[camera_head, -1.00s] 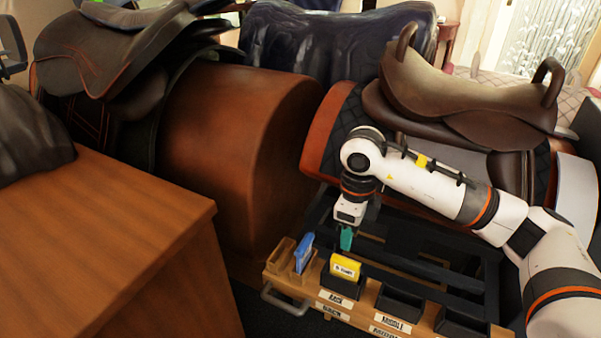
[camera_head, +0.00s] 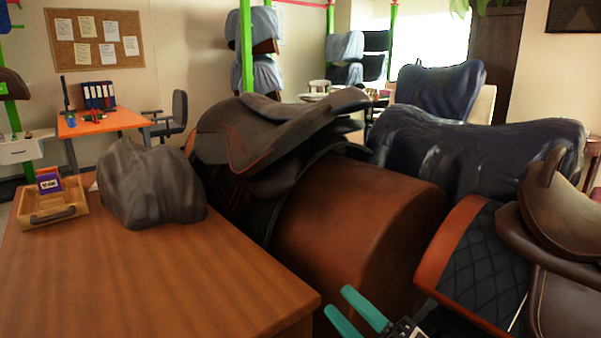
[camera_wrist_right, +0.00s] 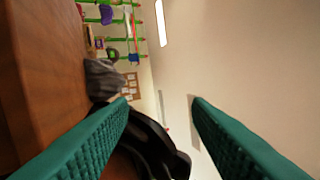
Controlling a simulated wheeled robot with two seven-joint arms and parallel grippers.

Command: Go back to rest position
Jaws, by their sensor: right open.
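My right gripper (camera_head: 354,312) shows at the bottom of the head view, right of centre, with two teal fingers spread apart and nothing between them. In the right wrist view the same two fingers (camera_wrist_right: 160,135) stand wide apart and empty. The gripper is beside the front right corner of the wooden table, in front of a brown saddle stand. The rest of my right arm is mostly out of the picture. My left gripper is not in view.
The wooden table (camera_head: 150,275) fills the lower left, with a grey draped lump (camera_head: 150,185) and a wooden tray (camera_head: 55,212) holding a purple box (camera_head: 49,183). A dark saddle (camera_head: 270,135) sits on the brown stand (camera_head: 360,230). Another saddle (camera_head: 565,215) stands at right.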

